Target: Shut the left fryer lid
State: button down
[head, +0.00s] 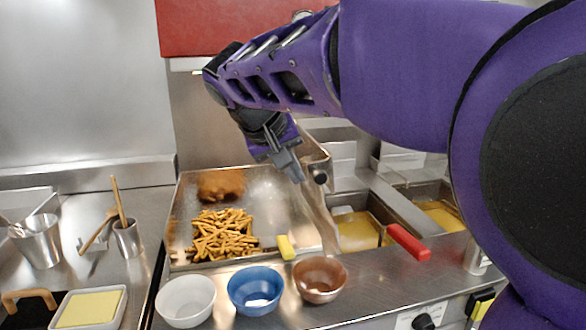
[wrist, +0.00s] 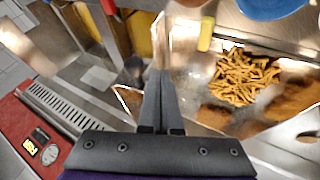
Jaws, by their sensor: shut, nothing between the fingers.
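The left fryer (head: 357,230) is an open vat of yellow oil right of the fries tray in the head view. A thin metal panel (head: 319,218), apparently its lid, stands raised at the vat's left side, seen nearly edge-on. A round dark knob (head: 320,177) shows near its top. My gripper (head: 297,177) points down beside the panel's upper part, close to the knob; I cannot tell whether it touches. In the wrist view my gripper (wrist: 161,74) has its fingers together and empty, with a narrow bright metal strip (wrist: 160,42) just beyond the tips.
A tray of fries (head: 180,235) lies left of the fryer. White (head: 185,302), blue (head: 255,290) and brown bowls (head: 320,279) line the front. A red handle (head: 408,242) and a yellow handle (head: 286,247) jut forward. Another oil vat (head: 440,215) is farther right.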

jog(key=shift+w+d, duration=0.3)
jog(key=shift+d, duration=0.5)
jog(key=shift+d+r, duration=0.1)
